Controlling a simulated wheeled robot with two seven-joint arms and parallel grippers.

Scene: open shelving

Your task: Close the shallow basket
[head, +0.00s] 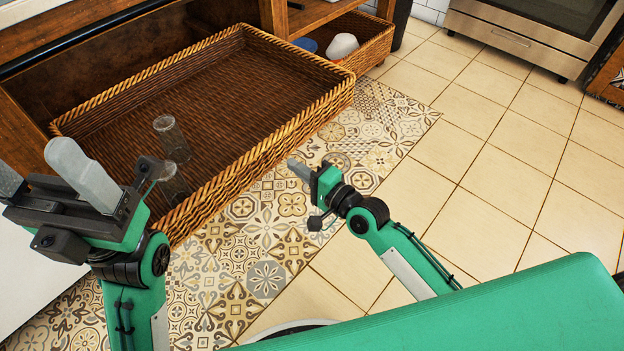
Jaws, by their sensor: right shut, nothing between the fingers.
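The shallow basket (272,150) is a large, low woven wicker tray, pulled well out of the wooden shelving in the upper left of the head view. Two clear glass cylinders (170,135) are in its near left part, one partly hidden by my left gripper. My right gripper (297,168) is shut and empty, just in front of the basket's front wall and apart from it in the picture. My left gripper (33,157) is open and empty at the left edge, its fingers spread, covering part of the basket's near left corner.
A second wicker basket (368,52) holding a white item (342,46) and a blue one sits in the shelving to the right. A patterned mat (262,278) lies on the tiled floor (490,170). An oven (520,35) stands at upper right. The floor on the right is clear.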

